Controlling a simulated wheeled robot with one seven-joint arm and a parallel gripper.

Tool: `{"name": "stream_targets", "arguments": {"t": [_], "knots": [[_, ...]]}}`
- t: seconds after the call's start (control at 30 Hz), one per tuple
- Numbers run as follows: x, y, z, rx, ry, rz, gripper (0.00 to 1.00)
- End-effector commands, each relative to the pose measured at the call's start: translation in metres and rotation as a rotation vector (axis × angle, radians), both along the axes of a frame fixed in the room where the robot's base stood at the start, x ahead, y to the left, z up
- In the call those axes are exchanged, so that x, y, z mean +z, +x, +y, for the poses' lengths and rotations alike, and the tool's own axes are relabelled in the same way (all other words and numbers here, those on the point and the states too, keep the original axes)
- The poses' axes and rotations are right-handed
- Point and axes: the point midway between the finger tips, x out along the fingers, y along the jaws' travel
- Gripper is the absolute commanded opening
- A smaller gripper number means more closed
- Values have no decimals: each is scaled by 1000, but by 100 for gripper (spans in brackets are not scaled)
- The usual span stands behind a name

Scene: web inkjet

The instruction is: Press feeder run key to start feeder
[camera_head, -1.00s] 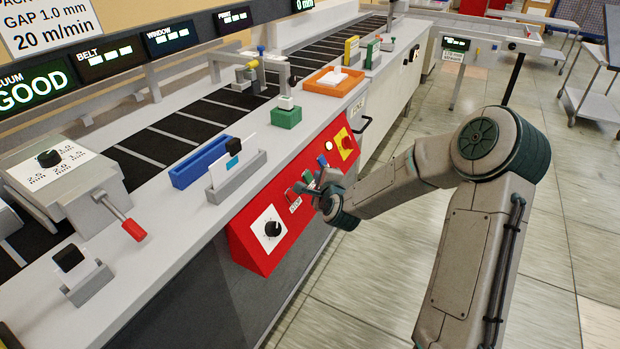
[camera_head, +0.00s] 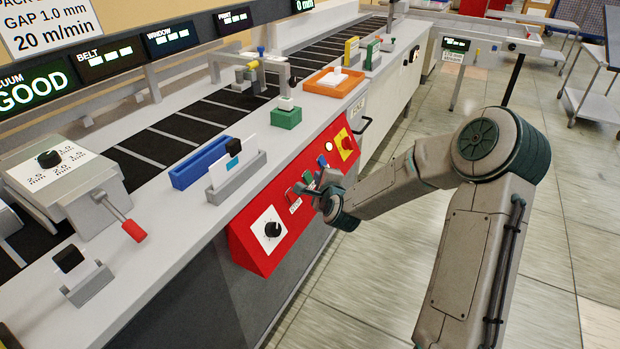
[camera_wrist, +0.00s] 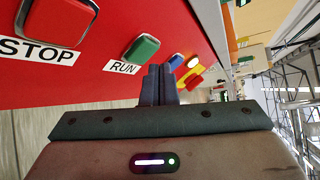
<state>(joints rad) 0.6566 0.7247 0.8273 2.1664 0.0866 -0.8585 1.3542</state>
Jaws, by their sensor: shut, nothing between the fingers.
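The green key labelled RUN (camera_wrist: 141,49) is on a red control panel (camera_wrist: 95,90), next to a red key labelled STOP (camera_wrist: 62,18). My gripper (camera_wrist: 158,72) is shut and empty. In the wrist view its fingertips point at the panel, just right of and below the green key, between it and a blue key (camera_wrist: 176,61). I cannot tell whether they touch the panel. In the head view my gripper (camera_head: 308,190) is in front of the red panel (camera_head: 262,256) and partly covers the keys; the green key (camera_head: 307,177) shows just above it.
A black dial (camera_head: 272,230) is on the panel's near end. A lit lamp (camera_head: 328,147) and a red knob on a yellow plate (camera_head: 345,143) are at its far end. The counter (camera_head: 215,215) holds a blue tray (camera_head: 200,162) and an orange tray (camera_head: 335,83).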

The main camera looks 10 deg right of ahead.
Motion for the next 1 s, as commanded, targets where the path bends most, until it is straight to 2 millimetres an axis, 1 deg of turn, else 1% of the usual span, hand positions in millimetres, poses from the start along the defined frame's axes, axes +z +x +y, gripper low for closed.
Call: {"name": "stream_targets", "arguments": {"t": [0.67,1.0], "knots": [[0,0,0,0,0,0,0],[-5,6,6,0,0,0,0]]}}
